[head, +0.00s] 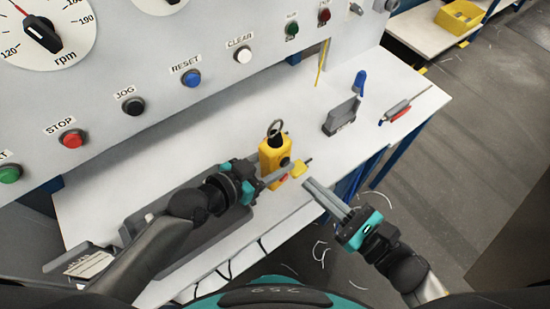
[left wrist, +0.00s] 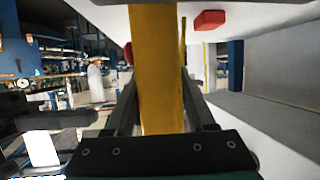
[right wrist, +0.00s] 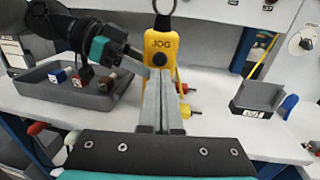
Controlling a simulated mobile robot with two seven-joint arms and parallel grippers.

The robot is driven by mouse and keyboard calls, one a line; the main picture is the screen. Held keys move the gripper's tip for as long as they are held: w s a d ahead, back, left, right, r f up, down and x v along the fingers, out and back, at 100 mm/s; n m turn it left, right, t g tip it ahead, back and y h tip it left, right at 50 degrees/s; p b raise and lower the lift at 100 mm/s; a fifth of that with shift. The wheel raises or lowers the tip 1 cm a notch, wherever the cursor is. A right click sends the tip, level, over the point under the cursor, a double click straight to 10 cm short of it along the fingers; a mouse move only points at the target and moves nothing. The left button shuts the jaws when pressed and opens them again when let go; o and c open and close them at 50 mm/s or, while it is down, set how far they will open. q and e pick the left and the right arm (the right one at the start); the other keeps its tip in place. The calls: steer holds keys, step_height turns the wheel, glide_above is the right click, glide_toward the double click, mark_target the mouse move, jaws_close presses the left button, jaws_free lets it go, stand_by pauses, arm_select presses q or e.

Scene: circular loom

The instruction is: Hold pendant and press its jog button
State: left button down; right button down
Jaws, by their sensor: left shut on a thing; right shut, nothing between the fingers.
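The yellow pendant (head: 268,168) is upright above the white shelf, with a ring on top. In the right wrist view the pendant (right wrist: 163,30) shows a JOG label and a black jog button (right wrist: 160,59). My left gripper (head: 279,178) is shut on the pendant's body from the left; the yellow body also fills the gap between its fingers in the left wrist view (left wrist: 158,80). My right gripper (head: 308,184) is shut and empty, to the right of the pendant and apart from it. In the right wrist view its fingertips (right wrist: 160,75) overlap the pendant's lower front.
A grey tray (right wrist: 35,94) with small blocks lies on the shelf behind my left arm. A grey holder (head: 341,117) and a red-handled tool (head: 399,112) are on the right part of the shelf. The panel has a JOG button (head: 133,106) among others.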

mark_target(287, 164)
steer(key=shift+x, duration=1.45)
stand_by(1.0)
steer(key=shift+x, duration=1.25)
steer(key=shift+v, duration=2.05)
